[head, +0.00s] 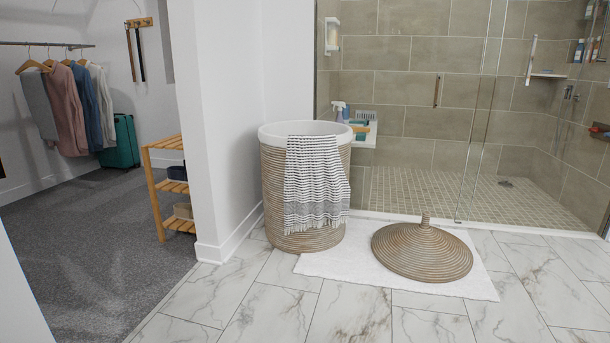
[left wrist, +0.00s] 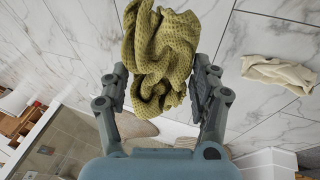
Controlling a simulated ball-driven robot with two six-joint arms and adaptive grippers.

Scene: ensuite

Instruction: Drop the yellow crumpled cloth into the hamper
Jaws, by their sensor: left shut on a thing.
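The yellow crumpled cloth (left wrist: 158,62), olive-toned with a waffle weave, is between the fingers of my left gripper (left wrist: 161,78) in the left wrist view. The gripper is shut on it, and folds spread past the fingertips. In the head view the hamper (head: 277,197) is a tall woven basket with a white liner, standing upright beside the white wall end. Its top is open. A striped towel (head: 316,185) hangs over its front rim. The hamper's inside bottom is hidden. Neither gripper shows in the head view.
The woven lid (head: 422,252) lies on a white mat (head: 330,264) right of the hamper. A glass shower (head: 480,110) is behind. A wooden shelf rack (head: 160,190) stands left of the wall. A cream cloth (left wrist: 279,74) lies on the marble floor. The front floor is clear.

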